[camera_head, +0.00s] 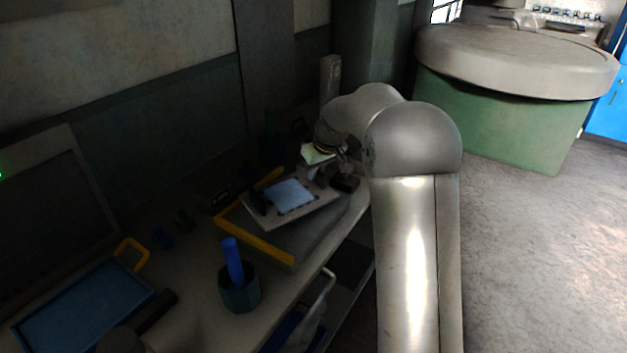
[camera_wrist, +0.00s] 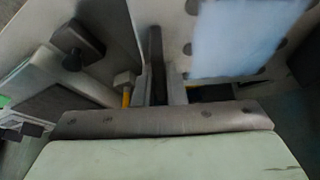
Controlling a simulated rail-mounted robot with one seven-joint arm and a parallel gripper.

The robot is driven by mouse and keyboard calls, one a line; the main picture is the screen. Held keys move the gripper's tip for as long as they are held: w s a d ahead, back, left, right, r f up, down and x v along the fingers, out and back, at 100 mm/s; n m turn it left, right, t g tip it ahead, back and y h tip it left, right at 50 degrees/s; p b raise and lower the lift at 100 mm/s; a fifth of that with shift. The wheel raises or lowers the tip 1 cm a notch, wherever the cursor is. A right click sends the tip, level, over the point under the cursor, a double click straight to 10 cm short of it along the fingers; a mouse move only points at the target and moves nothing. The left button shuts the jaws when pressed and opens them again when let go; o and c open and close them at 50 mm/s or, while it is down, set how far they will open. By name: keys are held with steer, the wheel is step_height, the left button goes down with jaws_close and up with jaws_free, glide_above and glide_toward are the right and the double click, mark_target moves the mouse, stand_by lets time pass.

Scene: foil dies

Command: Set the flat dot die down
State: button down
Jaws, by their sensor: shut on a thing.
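My gripper (camera_head: 317,174) is over the right end of a pale plate, at the far part of the bench. In the wrist view my gripper (camera_wrist: 158,88) is shut on a narrow dark piece (camera_wrist: 155,50), which I take to be the flat dot die. Its face and any dot are hidden, and I cannot tell whether its underside touches anything. The pale plate (camera_head: 318,208) carries a light blue sheet (camera_head: 294,194). In the wrist view the sheet (camera_wrist: 240,40) lies right of the jaws, with dark round marks on the plate around it.
A yellow-edged frame (camera_head: 255,240) surrounds part of the plate. A dark block (camera_head: 345,183) is close right of my gripper. A dark knob (camera_wrist: 78,47) shows left of the jaws. A cup (camera_head: 240,292) with a blue handle and a blue tray (camera_head: 85,310) stand nearer.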

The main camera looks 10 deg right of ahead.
steer(key=w+f, duration=0.3)
steer(key=shift+f+p, duration=0.1)
steer(key=shift+p, duration=0.2)
steer(key=shift+w+d+f, duration=0.1)
steer(key=shift+f, duration=1.5)
steer(key=shift+f, duration=0.1)
steer(key=c, duration=1.9)
jaws_free()
steer(key=shift+f, duration=0.2)
steer(key=o, duration=0.4)
steer(key=shift+r, duration=0.1)
